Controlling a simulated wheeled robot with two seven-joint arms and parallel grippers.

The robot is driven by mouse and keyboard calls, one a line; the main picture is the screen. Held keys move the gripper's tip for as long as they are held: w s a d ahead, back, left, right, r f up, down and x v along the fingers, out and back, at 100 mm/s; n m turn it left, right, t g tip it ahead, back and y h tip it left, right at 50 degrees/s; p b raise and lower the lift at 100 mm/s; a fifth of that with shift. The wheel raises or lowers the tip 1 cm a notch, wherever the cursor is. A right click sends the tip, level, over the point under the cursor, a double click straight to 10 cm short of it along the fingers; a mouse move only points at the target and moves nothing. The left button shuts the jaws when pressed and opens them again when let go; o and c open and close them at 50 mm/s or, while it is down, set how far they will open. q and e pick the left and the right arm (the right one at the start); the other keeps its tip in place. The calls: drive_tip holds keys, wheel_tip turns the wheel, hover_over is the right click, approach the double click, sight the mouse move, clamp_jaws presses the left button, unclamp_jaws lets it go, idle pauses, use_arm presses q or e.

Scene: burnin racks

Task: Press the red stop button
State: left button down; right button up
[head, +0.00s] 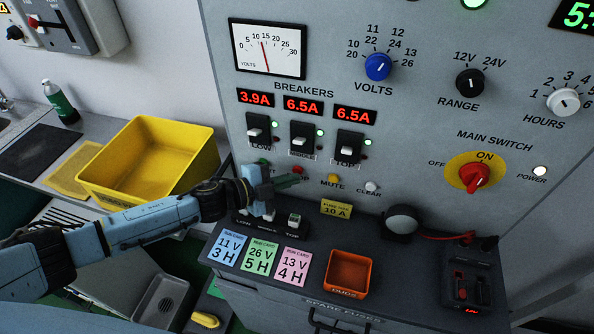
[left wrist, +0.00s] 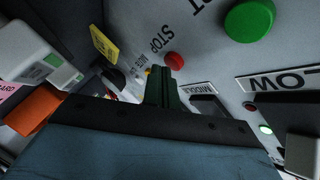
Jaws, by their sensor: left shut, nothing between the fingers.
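The red stop button (head: 297,170) is on the grey panel below the breakers, partly hidden by my left gripper in the head view. In the left wrist view the red button (left wrist: 174,61) shows beside the word STOP, just beyond my fingertips. My left gripper (head: 298,181) is shut and empty, its narrow dark fingers pointing at the panel. In the left wrist view the closed fingers (left wrist: 160,74) end close to the button's lower left edge. I cannot tell whether they touch it. My right gripper is not in view.
A green button (left wrist: 250,20) is near the stop button. The yellow mute button (head: 333,179) and white clear button (head: 371,186) are to its right. Breaker switches (head: 303,139) are above. Coloured cards (head: 260,256) and an orange bin (head: 347,274) occupy the ledge below.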

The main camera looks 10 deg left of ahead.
use_arm(q)
drive_tip(key=shift+w, duration=0.45)
idle(0.4)
drive_tip(key=shift+s, duration=0.1)
drive_tip(key=shift+s+p, duration=0.35)
drive_tip(key=shift+s, duration=0.4)
drive_tip(key=shift+s, duration=0.1)
drive_tip(key=shift+s+a+p, duration=0.15)
drive_tip(key=shift+s+p, duration=0.65)
drive_tip(key=shift+s, duration=1.65)
